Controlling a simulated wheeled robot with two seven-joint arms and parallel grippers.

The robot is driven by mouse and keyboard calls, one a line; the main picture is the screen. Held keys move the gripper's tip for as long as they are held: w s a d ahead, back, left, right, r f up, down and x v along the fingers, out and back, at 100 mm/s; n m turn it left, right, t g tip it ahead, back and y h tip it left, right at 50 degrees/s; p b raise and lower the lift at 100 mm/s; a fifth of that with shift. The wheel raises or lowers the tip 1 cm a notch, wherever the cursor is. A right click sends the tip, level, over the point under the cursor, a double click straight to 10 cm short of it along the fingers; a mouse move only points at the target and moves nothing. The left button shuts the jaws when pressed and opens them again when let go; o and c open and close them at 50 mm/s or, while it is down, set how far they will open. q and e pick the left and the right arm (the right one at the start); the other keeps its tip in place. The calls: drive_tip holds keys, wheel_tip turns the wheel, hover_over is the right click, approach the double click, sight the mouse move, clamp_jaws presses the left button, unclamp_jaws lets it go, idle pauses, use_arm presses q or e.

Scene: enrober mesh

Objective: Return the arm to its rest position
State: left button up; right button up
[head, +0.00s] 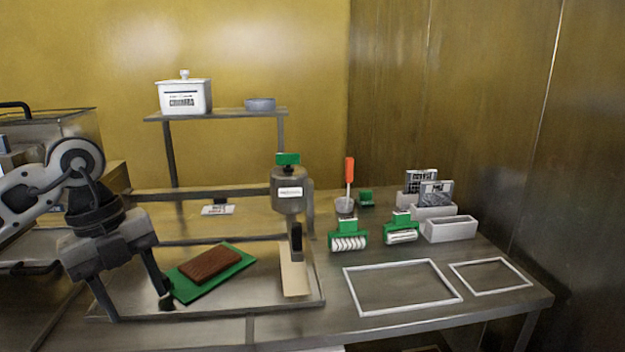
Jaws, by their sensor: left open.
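My left gripper (139,305) reaches in from the left and points down over the steel table. Its two fingers are spread wide, with nothing held between them. The right-hand fingertip is close to the left corner of a green board (238,265); I cannot tell whether they touch. A brown chocolate-coloured slab (212,262) lies on the board, to the right of the gripper. My right gripper does not show in the head view.
A grey dispenser (288,192) with a green top stands right of the board, beside a beige strip (293,270). Green-handled rollers (348,236), white frames (403,287) and white bins (451,229) occupy the right side. A shelf (222,114) stands behind.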

use_arm(q)
drive_tip(key=s+d+f+n+t+h, duration=0.15)
drive_tip(key=d+t+h, duration=0.25)
drive_tip(key=d+h, duration=0.7)
drive_tip(key=s+d+n+t+h, duration=0.3)
drive_tip(key=d+h, duration=0.5)
drive_tip(key=d, duration=0.6)
drive_tip(key=w+a+f+n+t+y, duration=0.1)
drive_tip(key=a+f+n+t+y, duration=0.2)
drive_tip(key=f+n+t+y, duration=0.35)
drive_tip(key=w+a+f+n+t+y, duration=0.1)
drive_tip(key=a+f+n+t+y, duration=0.3)
drive_tip(key=f+n+y, duration=0.4)
drive_tip(key=s+a+f+n+g+y, duration=0.1)
drive_tip(key=s+f+n+g, duration=0.1)
drive_tip(key=s+f, duration=0.3)
drive_tip(key=s+a+f+n+g+y, duration=0.2)
drive_tip(key=s+f+n+g, duration=0.1)
drive_tip(key=s+f, duration=0.3)
drive_tip(key=shift+f+g, duration=0.65)
drive_tip(key=shift+g, duration=0.2)
drive_tip(key=shift+a+y, duration=0.1)
drive_tip(key=shift+y, duration=0.15)
